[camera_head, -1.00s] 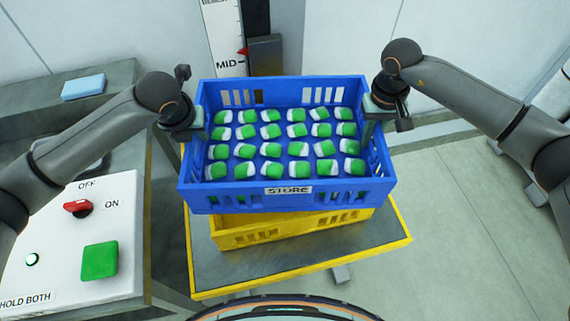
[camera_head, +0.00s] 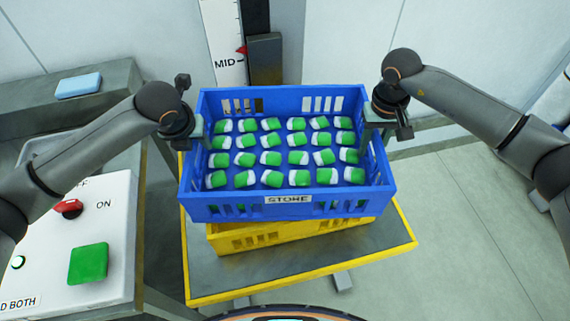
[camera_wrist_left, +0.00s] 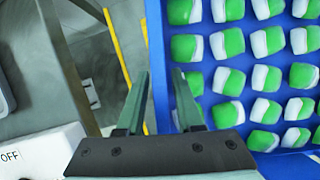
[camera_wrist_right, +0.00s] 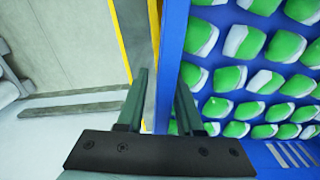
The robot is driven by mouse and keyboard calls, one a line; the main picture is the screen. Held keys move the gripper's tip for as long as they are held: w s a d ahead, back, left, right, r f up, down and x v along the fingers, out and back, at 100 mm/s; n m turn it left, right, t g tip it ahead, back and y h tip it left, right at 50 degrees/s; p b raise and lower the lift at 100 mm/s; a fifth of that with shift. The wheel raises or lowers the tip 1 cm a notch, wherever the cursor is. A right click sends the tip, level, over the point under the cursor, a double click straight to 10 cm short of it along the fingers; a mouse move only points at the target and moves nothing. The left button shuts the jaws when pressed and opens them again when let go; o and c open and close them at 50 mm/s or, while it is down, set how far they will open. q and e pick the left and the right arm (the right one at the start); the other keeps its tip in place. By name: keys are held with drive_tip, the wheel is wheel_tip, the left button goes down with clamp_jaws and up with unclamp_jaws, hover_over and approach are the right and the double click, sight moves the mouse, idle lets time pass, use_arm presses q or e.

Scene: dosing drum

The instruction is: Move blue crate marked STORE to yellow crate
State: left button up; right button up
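The blue crate marked STORE (camera_head: 240,210) is level over the yellow crate (camera_head: 262,236), covering most of it. I cannot tell whether they touch. Several green-and-white packs (camera_head: 271,158) lie in rows inside the blue crate. My left gripper (camera_wrist_left: 157,88) has one finger on each side of the blue crate's left wall and is closed on it. My right gripper (camera_wrist_right: 163,88) straddles the right wall in the same way, closed on it. The head view shows both grippers at the side rims. Only the yellow crate's front part shows.
The yellow crate stands on a yellow-edged grey platform (camera_head: 215,278). A white control panel (camera_head: 120,240) with a red switch (camera_head: 68,209) and a green button (camera_head: 88,263) is at left. A post with a MID scale (camera_head: 222,45) stands behind.

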use_arm(q)
drive_tip(key=shift+o, duration=0.5)
use_arm(e)
drive_tip(key=shift+o, duration=0.5)
drive_tip(key=shift+a, duration=0.1)
use_arm(q)
drive_tip(key=v, duration=1.1)
drive_tip(key=shift+r, duration=0.35)
drive_tip(key=shift+s+r, duration=0.1)
drive_tip(key=shift+s, duration=0.05)
use_arm(e)
drive_tip(key=shift+r, duration=0.25)
wheel_tip(320, 180, up, 12)
drive_tip(key=shift+f, duration=0.2)
use_arm(q)
drive_tip(key=shift+s, duration=0.1)
use_arm(e)
drive_tip(key=shift+s+f, duration=0.1)
